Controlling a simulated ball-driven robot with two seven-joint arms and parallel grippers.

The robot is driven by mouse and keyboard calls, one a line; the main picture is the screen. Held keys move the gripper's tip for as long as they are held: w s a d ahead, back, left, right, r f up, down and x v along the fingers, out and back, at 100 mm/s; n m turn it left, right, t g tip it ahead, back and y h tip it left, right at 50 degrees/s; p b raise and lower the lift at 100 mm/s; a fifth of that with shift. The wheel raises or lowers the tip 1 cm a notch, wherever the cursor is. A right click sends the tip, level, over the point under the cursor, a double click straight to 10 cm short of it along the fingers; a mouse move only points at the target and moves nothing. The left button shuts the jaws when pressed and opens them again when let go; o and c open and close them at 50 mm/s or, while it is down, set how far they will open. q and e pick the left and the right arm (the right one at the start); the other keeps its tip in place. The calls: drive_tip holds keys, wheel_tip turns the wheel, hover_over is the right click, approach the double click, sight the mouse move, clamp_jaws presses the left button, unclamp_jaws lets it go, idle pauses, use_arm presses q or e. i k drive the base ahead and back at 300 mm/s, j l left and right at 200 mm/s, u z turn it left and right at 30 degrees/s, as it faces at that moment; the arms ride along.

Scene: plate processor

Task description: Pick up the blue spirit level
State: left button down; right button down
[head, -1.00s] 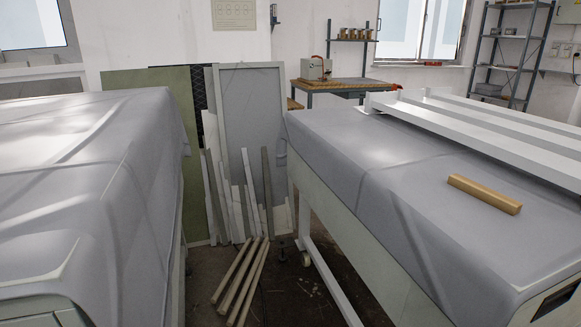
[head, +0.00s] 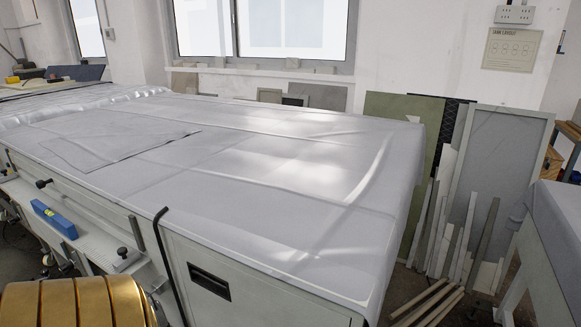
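The blue spirit level (head: 54,218) lies on a pale ledge along the near side of the large covered machine, at the left of the head view. It is a short blue bar with a small yellowish vial in its middle. Neither of my grippers shows in the head view, so nothing is seen touching the level.
The machine under a grey sheet (head: 250,170) fills the middle. A black bent bar (head: 163,250) stands at its near side. A gold ribbed object (head: 78,303) sits at the bottom left. Wooden strips (head: 428,303) lie on the floor at right, near another covered bench (head: 562,215).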

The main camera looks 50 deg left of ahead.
sight(58, 222)
drive_tip(key=u, duration=3.15)
drive_tip(key=z, duration=0.5)
drive_tip(key=i+j+z, duration=0.3)
drive_tip(key=j+z, duration=0.35)
drive_tip(key=i+j+z, duration=0.15)
drive_tip(key=j+z, duration=0.15)
